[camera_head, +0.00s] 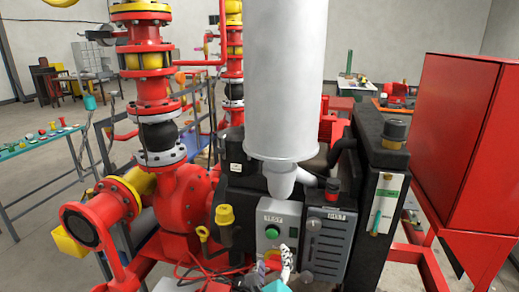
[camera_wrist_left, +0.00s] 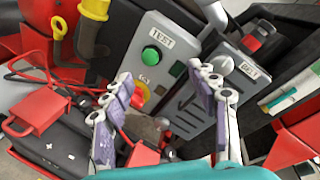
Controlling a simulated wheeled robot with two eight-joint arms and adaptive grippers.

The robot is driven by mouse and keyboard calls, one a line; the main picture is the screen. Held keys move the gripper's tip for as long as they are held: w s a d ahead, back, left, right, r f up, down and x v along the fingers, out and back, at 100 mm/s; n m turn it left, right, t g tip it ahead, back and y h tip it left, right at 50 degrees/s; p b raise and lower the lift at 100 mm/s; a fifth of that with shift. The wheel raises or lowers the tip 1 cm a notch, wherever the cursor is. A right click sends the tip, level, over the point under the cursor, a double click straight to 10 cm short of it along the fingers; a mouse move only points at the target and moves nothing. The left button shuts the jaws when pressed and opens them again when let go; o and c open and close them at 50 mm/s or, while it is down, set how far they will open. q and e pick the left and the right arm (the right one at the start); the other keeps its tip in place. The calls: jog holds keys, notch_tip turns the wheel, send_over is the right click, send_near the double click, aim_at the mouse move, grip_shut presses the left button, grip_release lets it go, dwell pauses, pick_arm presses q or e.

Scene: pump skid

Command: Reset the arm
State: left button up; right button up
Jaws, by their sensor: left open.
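My left gripper (camera_head: 274,264) shows at the bottom centre of the head view, in front of the grey test panel (camera_head: 273,232). In the left wrist view its two purple-padded fingers (camera_wrist_left: 160,84) stand wide apart with nothing between them. Behind them is the panel with a green button (camera_wrist_left: 151,55) and a red-and-yellow knob (camera_wrist_left: 137,95), partly hidden by a finger. My right gripper is in neither view.
A red pump (camera_head: 187,195) with pipes stands at the left, and a red cabinet (camera_head: 455,130) at the right. A white cylinder (camera_head: 284,80) rises above the panels. A red padlock-shaped piece (camera_wrist_left: 38,112) and red cables lie left of the gripper.

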pick_arm(q)
jog(key=s+a+f+n+g+y, duration=0.2)
jog(key=a+f+n+g+y, duration=0.15)
jog(key=a+n, duration=0.95)
jog(key=s+a+f+n+g+h, duration=0.1)
jog(key=s+a+f+n+g, duration=0.1)
jog(key=s+a+n, duration=0.3)
jog(key=s+a+f+n+g+h, duration=0.1)
jog(key=s+a+f+n+g, duration=0.2)
jog(key=s+n, duration=0.5)
notch_tip(320, 180, down, 2)
jog(key=a+n, duration=0.1)
jog(key=n, duration=0.1)
jog(key=shift+s+a+f+n+g, duration=0.15)
jog(key=shift+s+a+n+g, duration=0.15)
jog(key=shift+a+g, duration=0.1)
